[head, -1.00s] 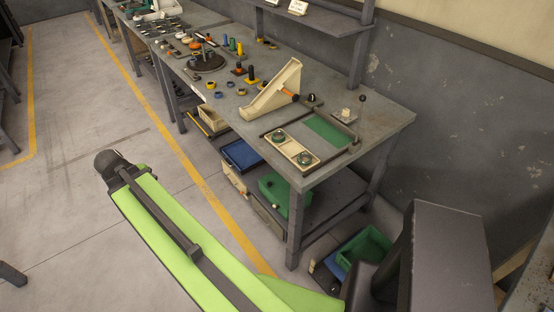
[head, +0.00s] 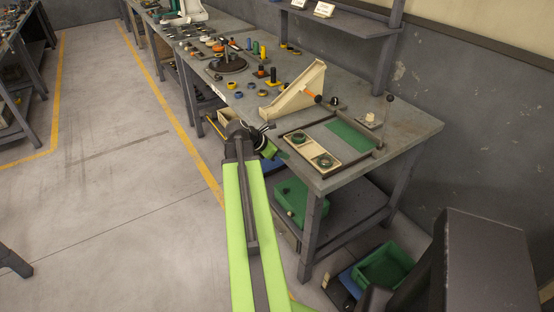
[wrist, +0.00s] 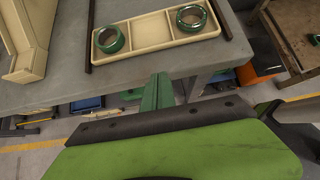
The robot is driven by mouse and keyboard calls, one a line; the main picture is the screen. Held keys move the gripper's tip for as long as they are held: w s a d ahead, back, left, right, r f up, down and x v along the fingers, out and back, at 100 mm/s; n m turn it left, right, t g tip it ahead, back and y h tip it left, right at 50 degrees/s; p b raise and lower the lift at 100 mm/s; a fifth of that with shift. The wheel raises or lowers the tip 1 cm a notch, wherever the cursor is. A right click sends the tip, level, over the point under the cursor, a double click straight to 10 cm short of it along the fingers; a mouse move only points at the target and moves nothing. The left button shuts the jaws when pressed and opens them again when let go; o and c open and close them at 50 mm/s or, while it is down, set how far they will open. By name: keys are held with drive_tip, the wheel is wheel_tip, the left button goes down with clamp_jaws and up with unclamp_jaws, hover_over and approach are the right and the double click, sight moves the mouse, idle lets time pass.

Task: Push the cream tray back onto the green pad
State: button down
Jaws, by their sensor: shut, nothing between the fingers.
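The cream tray (head: 311,150) lies on the grey bench at the near end of a dark-railed track. Two dark green rings sit in it, one at each end. The green pad (head: 350,135) is the bare flat patch farther along the same track, beyond the tray. In the wrist view, the tray (wrist: 152,32) lies between two dark rails, ahead of my gripper (wrist: 159,84); the pad is out of that view. My gripper (head: 271,151) is shut and empty, outside the bench's front edge and apart from the tray. Its exact height against the bench top is unclear.
A thin upright lever with a black knob (head: 389,98) rises at the right. Green bins (head: 385,267) are below. The floor left of the bench is open.

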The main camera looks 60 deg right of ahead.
sight(302, 156)
drive_tip(key=b+x, duration=0.2)
drive_tip(key=x, duration=0.2)
drive_tip(key=shift+w+f, duration=0.1)
drive_tip(key=shift+f, duration=0.25)
drive_tip(key=shift+s+d+r+p, duration=0.3)
drive_tip(key=shift+s+d, duration=0.1)
drive_tip(key=shift+d, duration=0.15)
drive_tip(key=shift+s+d+r+p, duration=0.15)
drive_tip(key=shift+s+d+r, duration=0.15)
drive_tip(key=shift+d, duration=0.2)
drive_tip(key=shift+s+d, duration=0.3)
drive_tip(key=shift+d, duration=0.1)
